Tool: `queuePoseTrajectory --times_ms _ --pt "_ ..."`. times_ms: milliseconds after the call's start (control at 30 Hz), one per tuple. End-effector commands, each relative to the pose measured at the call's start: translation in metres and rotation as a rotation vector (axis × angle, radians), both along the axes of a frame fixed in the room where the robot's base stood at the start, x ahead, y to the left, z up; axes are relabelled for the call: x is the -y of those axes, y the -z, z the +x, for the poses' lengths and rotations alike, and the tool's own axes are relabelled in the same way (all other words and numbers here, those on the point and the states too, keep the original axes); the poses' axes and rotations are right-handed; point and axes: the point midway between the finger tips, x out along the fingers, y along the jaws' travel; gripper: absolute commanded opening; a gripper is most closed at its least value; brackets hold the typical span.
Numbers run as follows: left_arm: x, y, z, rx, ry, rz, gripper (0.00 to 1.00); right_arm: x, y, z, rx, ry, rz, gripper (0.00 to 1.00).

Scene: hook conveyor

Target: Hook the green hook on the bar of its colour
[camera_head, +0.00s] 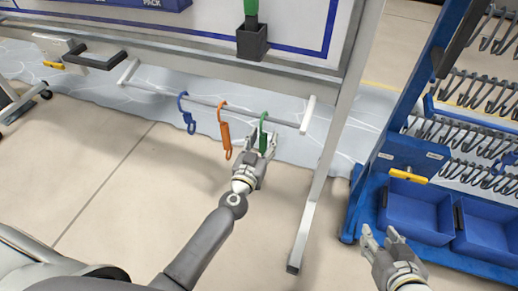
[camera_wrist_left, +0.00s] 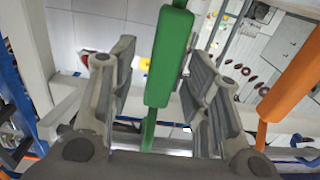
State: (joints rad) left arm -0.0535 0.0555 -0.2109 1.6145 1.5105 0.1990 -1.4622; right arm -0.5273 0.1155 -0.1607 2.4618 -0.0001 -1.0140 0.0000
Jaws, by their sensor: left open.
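The green hook (camera_head: 264,133) hangs from a grey rail (camera_head: 205,102), at the right of a blue hook (camera_head: 187,113) and an orange hook (camera_head: 224,130). My left gripper (camera_head: 261,143) is open, with its fingers on either side of the green hook. In the left wrist view the green hook (camera_wrist_left: 171,55) stands between the two open fingers (camera_wrist_left: 160,85), with a gap visible at least on the left. My right gripper (camera_head: 382,237) is open and empty, low at the right, away from the hooks.
A green upright piece (camera_head: 251,8) stands in a black holder (camera_head: 251,42) on the board above. A white frame post (camera_head: 335,140) stands right of the rail. A blue rack (camera_head: 400,150) with several grey hooks and blue bins (camera_head: 418,207) is at the far right.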

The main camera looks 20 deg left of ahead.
Motion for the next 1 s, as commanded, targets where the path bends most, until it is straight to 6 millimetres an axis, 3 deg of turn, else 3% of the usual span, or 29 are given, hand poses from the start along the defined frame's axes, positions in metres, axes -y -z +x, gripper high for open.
queuePoseTrajectory --times_ms 300,667,700,733,867,1000 --pt "0.0 0.0002 0.0026 -0.001 0.0 -0.001 0.45 -0.0008 -0.0016 0.0016 0.011 -0.001 0.003 0.4" --pt "-0.0001 0.0002 0.0024 -0.001 0.0 0.0 0.0 -0.0005 -0.0013 0.0016 0.01 0.0 0.002 0.4" --pt "-0.0001 0.0002 0.0024 -0.001 0.0 0.0 0.0 -0.0005 -0.0013 0.0016 0.01 0.0 0.002 0.4" --pt "-0.0001 0.0002 0.0024 -0.001 0.0 0.0 0.17 -0.0005 -0.0013 0.0016 0.01 0.0 0.002 0.4" --pt "-0.0001 0.0002 0.0023 -0.001 0.0 0.0 0.01 -0.0004 -0.0013 0.0016 0.009 0.0 0.002 0.4" --pt "-0.0002 0.0002 0.0023 -0.001 0.0 0.0 0.0 -0.0004 -0.0013 0.0016 0.009 0.0 0.002 0.4"
